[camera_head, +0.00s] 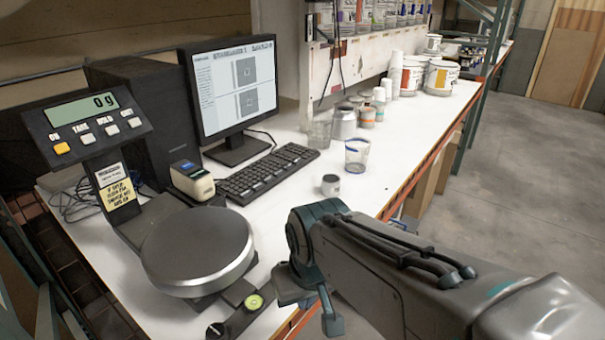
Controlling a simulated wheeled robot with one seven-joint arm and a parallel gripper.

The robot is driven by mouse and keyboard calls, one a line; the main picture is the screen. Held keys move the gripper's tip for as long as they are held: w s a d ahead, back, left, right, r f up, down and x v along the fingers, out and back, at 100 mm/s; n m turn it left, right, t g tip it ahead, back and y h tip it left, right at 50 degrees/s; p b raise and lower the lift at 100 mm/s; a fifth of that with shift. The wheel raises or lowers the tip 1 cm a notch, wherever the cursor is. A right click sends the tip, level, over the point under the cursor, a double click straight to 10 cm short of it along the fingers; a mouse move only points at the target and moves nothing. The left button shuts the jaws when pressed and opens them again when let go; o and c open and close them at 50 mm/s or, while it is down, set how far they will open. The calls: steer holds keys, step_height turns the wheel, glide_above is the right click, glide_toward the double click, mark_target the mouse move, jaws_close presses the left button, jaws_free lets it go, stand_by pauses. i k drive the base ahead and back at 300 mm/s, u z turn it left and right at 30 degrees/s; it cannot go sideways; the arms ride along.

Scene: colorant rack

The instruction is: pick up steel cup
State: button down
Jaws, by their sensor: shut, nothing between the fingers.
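A grey metallic cup (344,123), which looks like the steel cup, stands upright on the white bench. It is right of a clear cup (319,134) and behind another clear cup with a blue rim (357,155). My gripper (312,298) is in the lower middle of the picture, near the bench's front edge. It is well in front of the metallic cup and apart from it. The gripper is shut and empty, and my arm's links partly hide it.
A scale with a round plate (198,248) stands at left, beside a monitor (233,90) and keyboard (268,171). A small lidded jar (330,186) stands between my gripper and the cups. Small containers (367,117) and white buckets (441,78) stand farther back.

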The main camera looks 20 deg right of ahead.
mark_target(330, 187)
steer(key=z, duration=2.4)
steer(key=i, duration=1.9)
steer(key=u, duration=3.4)
steer(key=i, duration=0.55)
